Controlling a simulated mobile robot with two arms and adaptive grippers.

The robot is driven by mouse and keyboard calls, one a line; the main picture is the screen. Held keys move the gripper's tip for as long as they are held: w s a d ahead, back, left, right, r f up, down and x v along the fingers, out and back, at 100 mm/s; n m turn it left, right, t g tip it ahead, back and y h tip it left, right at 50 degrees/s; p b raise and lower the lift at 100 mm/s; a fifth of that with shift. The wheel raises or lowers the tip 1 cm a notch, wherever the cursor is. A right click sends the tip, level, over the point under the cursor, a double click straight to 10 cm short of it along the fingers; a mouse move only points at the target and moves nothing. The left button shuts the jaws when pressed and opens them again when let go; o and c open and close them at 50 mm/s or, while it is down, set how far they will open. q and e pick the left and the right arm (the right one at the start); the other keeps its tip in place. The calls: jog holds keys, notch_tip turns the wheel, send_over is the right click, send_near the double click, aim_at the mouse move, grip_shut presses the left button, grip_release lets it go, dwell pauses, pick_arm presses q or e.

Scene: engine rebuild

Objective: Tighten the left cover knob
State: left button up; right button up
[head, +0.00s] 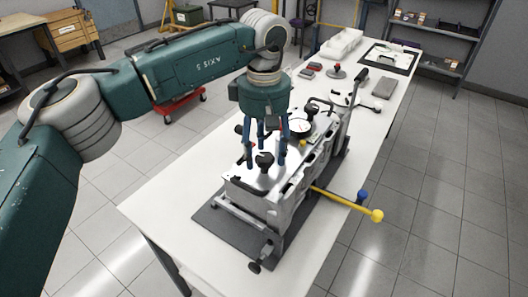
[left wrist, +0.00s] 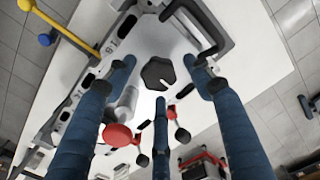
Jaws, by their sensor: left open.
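My left gripper (head: 266,154) comes down from above over the near end of the engine's silver cover (head: 241,176). Its blue fingers are spread open. A black lobed knob (head: 264,161) on the cover stands between the fingertips. In the left wrist view the knob (left wrist: 158,74) shows a pale notch and sits between the fingertips of the left gripper (left wrist: 160,76), with gaps visible around it. I cannot tell for sure that this is the left cover knob. Fingers partly hide the cover behind it. My right gripper is not in view.
The engine stands on a dark mat (head: 209,222) on a long white table (head: 153,208). A yellow-ended bar (head: 345,201) sticks out to the right. A round gauge (head: 299,126) and a lever (head: 355,90) rise behind the gripper. The near left tabletop is clear.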

aim_at(264, 157)
pick_arm(q)
notch_tip(264, 157, up, 12)
jog(key=shift+f, duration=0.25)
dwell(0.3)
